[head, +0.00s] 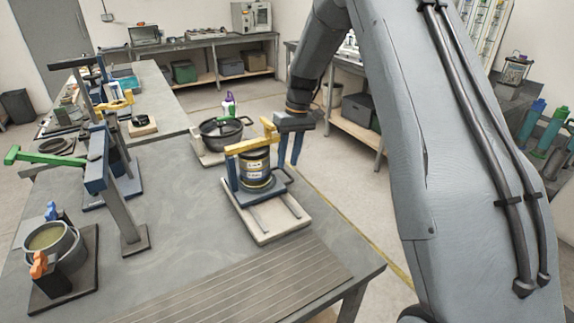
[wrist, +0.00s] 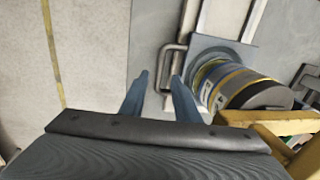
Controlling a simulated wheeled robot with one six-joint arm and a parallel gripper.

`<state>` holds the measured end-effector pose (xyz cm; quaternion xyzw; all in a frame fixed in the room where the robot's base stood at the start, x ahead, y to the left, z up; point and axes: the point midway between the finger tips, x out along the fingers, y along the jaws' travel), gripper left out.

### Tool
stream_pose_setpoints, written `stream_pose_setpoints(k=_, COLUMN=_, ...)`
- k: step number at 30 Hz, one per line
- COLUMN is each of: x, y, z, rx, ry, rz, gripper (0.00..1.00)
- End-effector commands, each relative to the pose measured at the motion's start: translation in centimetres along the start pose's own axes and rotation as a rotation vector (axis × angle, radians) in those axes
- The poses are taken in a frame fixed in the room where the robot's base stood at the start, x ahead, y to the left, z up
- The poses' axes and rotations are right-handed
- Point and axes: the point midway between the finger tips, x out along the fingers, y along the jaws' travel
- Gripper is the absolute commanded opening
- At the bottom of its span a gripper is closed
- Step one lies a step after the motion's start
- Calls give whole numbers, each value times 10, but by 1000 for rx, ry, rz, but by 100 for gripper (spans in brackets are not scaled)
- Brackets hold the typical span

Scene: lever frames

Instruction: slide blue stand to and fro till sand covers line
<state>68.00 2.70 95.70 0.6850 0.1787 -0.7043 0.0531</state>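The blue stand (head: 232,172) sits on rails on a pale board (head: 268,232) near the table's right edge. It carries a dark jar (head: 255,168) with yellow bands and pale labels, under a yellow bar (head: 252,146). The stand's grey loop handle (wrist: 166,68) sticks out toward my gripper. My gripper (head: 289,164) points down beside the handle, at the table's right side. In the wrist view its two blue fingers (wrist: 160,78) are apart, with the handle's loop just beyond and between their tips. Contact cannot be told. I cannot make out sand or a fill line.
A green-handled lever press (head: 97,160) and a pot with orange and blue grips (head: 52,240) stand at the left. The grooved front of the table (head: 235,285) is clear.

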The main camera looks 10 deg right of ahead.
Motion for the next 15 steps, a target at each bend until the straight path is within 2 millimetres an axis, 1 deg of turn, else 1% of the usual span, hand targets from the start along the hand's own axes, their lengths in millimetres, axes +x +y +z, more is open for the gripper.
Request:
stream_pose_setpoints(k=3, x=-20, y=1, z=-2, rx=0, ry=5, rz=2, gripper=29)
stream_pose_setpoints(k=7, x=-39, y=1, z=-2, rx=0, ry=4, rz=2, gripper=29)
stream_pose_setpoints(k=12, x=-52, y=0, z=-1, rx=0, ry=2, rz=2, gripper=29)
stream_pose_setpoints(k=15, x=-55, y=0, z=-1, rx=0, ry=2, rz=1, gripper=29)
